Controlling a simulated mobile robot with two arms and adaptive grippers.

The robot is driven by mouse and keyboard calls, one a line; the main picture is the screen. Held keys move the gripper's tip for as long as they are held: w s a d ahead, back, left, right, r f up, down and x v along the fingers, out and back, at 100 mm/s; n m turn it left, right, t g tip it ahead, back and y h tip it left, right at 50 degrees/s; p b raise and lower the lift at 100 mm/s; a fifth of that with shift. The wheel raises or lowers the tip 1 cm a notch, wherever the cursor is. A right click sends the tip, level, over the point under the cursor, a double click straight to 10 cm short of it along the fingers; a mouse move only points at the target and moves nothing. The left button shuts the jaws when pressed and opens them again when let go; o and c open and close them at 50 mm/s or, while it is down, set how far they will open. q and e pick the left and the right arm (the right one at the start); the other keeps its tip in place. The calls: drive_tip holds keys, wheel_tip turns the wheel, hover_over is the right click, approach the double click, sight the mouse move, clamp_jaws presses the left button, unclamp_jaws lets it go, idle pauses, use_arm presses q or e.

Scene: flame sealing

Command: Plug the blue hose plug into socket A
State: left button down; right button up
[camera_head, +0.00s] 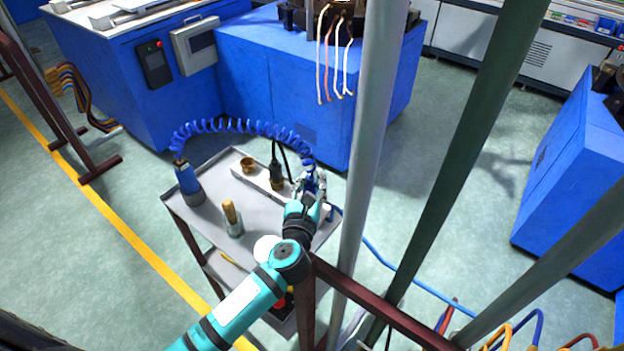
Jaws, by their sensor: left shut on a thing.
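My left gripper (314,183) is over the back right part of the grey cart (262,222), shut on a small blue piece at the end of the coiled blue hose (240,126). This piece looks like the blue hose plug, mostly hidden by the fingers. The hose arches from a blue cylindrical tool (188,183) at the cart's left side to the gripper. I cannot make out socket A or its label. My right gripper is not in view.
A bottle with a wooden top (232,218), a brass cup (247,164) and a dark corded tool (277,175) stand on the cart. A grey post (368,130) rises just right of the gripper. A thin blue hose (400,268) runs right. Blue cabinets stand behind.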

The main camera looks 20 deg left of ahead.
use_arm(q)
drive_tip(key=shift+a+r, duration=0.1)
drive_tip(key=shift+r, duration=0.05)
idle(0.4)
drive_tip(key=shift+s+r+p, duration=0.1)
drive_tip(key=shift+r+p, duration=0.25)
drive_tip(key=shift+r, duration=0.25)
drive_tip(key=shift+r+p, duration=0.55)
drive_tip(key=shift+r, duration=0.25)
drive_tip(key=shift+f, duration=0.2)
idle(0.5)
drive_tip(key=shift+f+b, duration=0.8)
drive_tip(key=shift+f, duration=0.4)
idle(0.7)
